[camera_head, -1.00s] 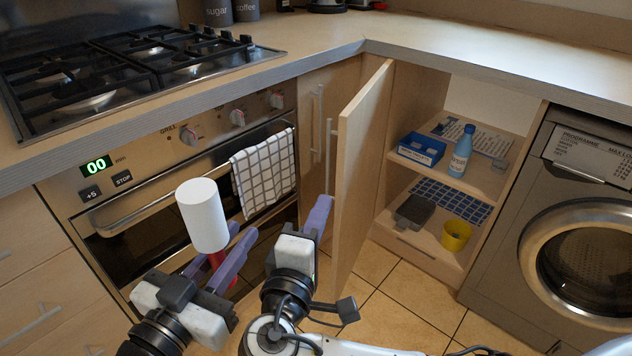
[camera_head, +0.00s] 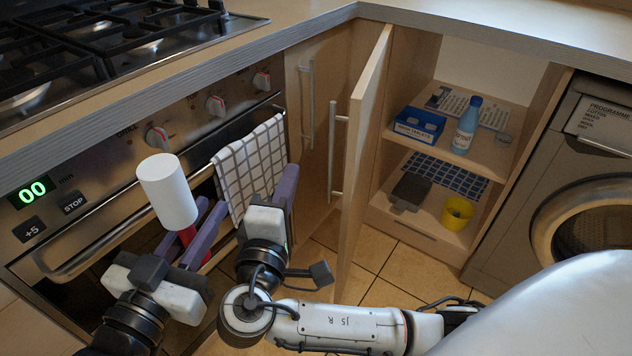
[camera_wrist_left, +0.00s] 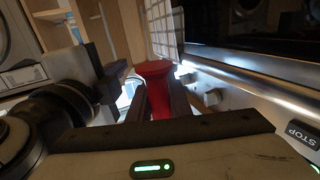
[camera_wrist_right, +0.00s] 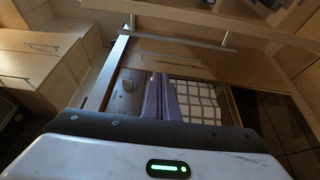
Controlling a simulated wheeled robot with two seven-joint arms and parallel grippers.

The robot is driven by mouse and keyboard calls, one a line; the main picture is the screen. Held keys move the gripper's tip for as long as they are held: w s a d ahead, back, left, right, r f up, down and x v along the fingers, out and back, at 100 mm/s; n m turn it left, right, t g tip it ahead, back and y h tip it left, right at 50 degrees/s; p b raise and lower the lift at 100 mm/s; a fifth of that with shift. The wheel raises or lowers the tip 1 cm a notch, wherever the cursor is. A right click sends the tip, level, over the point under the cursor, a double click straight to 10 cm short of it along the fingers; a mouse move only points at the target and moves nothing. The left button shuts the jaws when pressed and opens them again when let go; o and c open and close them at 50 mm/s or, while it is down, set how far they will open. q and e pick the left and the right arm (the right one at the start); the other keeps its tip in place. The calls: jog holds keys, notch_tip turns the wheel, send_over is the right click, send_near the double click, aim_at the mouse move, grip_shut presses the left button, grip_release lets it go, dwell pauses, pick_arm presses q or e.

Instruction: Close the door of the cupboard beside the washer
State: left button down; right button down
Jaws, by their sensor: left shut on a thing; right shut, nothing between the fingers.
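The cupboard door (camera_head: 366,140) stands open in the head view, its bar handle (camera_head: 335,150) on the left face. Behind and right of it is the open cupboard (camera_head: 425,225), beside the washer (camera_head: 575,190). My right gripper (camera_head: 289,186) is shut and empty, left of the door and apart from it, in front of the towel. Its fingers show together in the right wrist view (camera_wrist_right: 160,98). My left gripper (camera_head: 212,215) is shut on a red-based thing with a white cylinder top (camera_head: 167,190). The red part shows between the fingers in the left wrist view (camera_wrist_left: 155,85).
The oven (camera_head: 90,225) with a checked towel (camera_head: 250,165) is at the left, under the hob. The cupboard shelves hold a blue box (camera_head: 418,125), a blue bottle (camera_head: 466,125) and a yellow cup (camera_head: 457,212). Tiled floor (camera_head: 385,270) is free below the door.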

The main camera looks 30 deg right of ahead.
notch_tip(320, 180, down, 6)
jog(key=f+b, duration=0.1)
jog(key=b, duration=0.4)
jog(key=w+d+b, duration=0.4)
jog(key=d, duration=0.4)
jog(key=shift+d+r, duration=0.25)
jog(key=shift+d, duration=0.05)
